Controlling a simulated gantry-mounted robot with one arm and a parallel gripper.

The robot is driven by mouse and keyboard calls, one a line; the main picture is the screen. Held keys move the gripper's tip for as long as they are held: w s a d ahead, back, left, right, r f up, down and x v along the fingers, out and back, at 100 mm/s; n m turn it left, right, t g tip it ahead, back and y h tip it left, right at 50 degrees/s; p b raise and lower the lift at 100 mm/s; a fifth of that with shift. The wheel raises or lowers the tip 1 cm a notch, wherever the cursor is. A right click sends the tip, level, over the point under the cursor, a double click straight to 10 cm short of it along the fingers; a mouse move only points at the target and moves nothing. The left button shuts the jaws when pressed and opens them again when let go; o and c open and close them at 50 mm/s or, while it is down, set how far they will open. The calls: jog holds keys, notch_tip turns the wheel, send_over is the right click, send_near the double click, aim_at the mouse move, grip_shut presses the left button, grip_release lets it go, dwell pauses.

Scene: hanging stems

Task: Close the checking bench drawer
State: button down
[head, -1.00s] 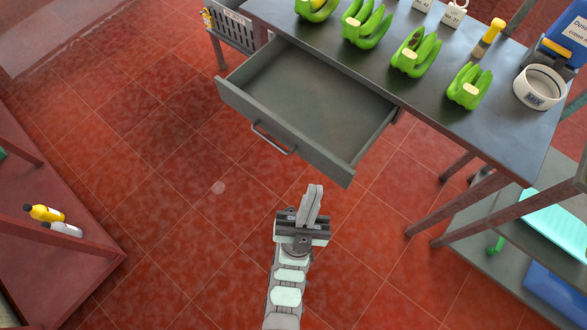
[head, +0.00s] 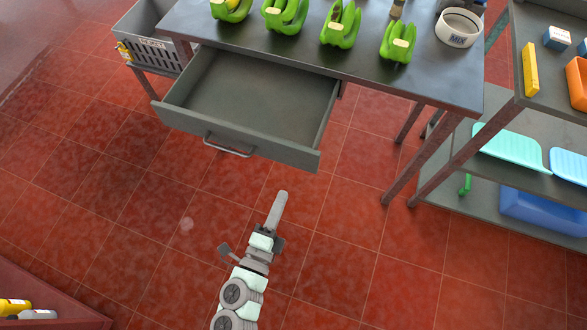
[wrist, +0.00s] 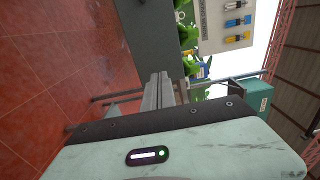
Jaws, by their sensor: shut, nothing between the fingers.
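The checking bench (head: 390,86) is a dark grey metal table. Its drawer (head: 235,138) stands pulled well out at the front, empty inside, with a curved bar handle (head: 228,150) on its front panel. My gripper (head: 279,198) is shut and empty, in front of the drawer and below its right front corner in the head view. It appears apart from the drawer and the handle. In the wrist view, my shut fingers (wrist: 158,92) point toward a grey panel (wrist: 150,30), probably part of the bench or drawer.
Several green banana bunches (head: 340,27) and a white tub (head: 458,27) stand on the bench. A grey crate (head: 150,40) is at its left, and a shelf rack (head: 450,165) with trays at its right. A red shelf (head: 40,290) is at lower left. Open red tiled floor lies in front.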

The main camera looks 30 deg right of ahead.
aim_at(297, 159)
jog(key=b+x, duration=0.2)
jog(key=x, duration=0.6)
jog(key=shift+w+d+f+b, duration=0.2)
jog(key=shift+d+b, duration=0.1)
jog(key=shift+b, duration=0.1)
jog(key=shift+w+d+r, duration=0.15)
jog(key=shift+w+d, duration=0.15)
jog(key=shift+w, duration=0.05)
